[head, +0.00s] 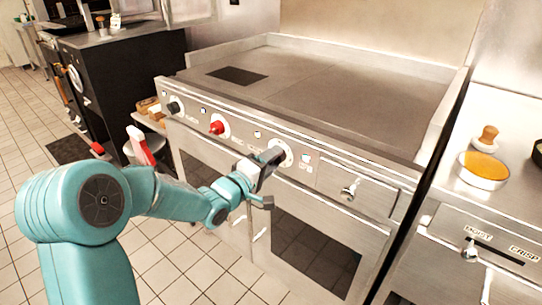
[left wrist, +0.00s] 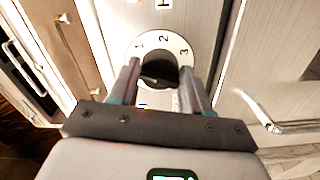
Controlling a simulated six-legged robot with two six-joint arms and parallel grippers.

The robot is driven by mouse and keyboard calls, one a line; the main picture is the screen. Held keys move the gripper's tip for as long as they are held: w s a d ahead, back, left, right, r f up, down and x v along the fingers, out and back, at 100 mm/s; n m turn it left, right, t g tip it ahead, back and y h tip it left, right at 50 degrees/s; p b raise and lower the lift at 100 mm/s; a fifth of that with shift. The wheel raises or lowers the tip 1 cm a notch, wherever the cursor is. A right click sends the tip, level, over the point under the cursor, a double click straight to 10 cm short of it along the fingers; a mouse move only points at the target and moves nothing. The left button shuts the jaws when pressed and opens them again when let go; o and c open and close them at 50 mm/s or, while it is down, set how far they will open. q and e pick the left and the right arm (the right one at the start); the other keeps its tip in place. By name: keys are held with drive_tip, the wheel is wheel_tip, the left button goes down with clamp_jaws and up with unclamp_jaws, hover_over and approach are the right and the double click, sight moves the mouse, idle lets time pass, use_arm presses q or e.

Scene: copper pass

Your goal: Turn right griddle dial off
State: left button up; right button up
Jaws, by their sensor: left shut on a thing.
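The griddle (head: 320,82) has a steel front panel with several dials. My left gripper (head: 270,160) reaches the right griddle dial (head: 286,149), which has a round white plate. In the left wrist view my left gripper (left wrist: 160,68) has a finger on each side of the dial's black knob (left wrist: 158,72) and is shut on it. The plate (left wrist: 168,42) shows the numbers 1, 2 and 3 around its upper edge. The knob's lower part and pointer are hard to make out. My right gripper is not in view.
A red dial (head: 217,127) and a black dial (head: 175,107) sit further left on the panel. A drawer handle (head: 350,190) sticks out to the right. A pan of orange food (head: 483,170) stands on the right counter. The tiled floor is open at front left.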

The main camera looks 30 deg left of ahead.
use_arm(q)
drive_tip(key=shift+n+p, duration=1)
drive_tip(key=shift+n, duration=1.3)
drive_tip(key=o, duration=1)
drive_tip(key=shift+o, duration=0.2)
drive_tip(key=s+a+p, duration=0.1)
drive_tip(key=s, duration=1.5)
drive_tip(key=shift+s+a, duration=0.15)
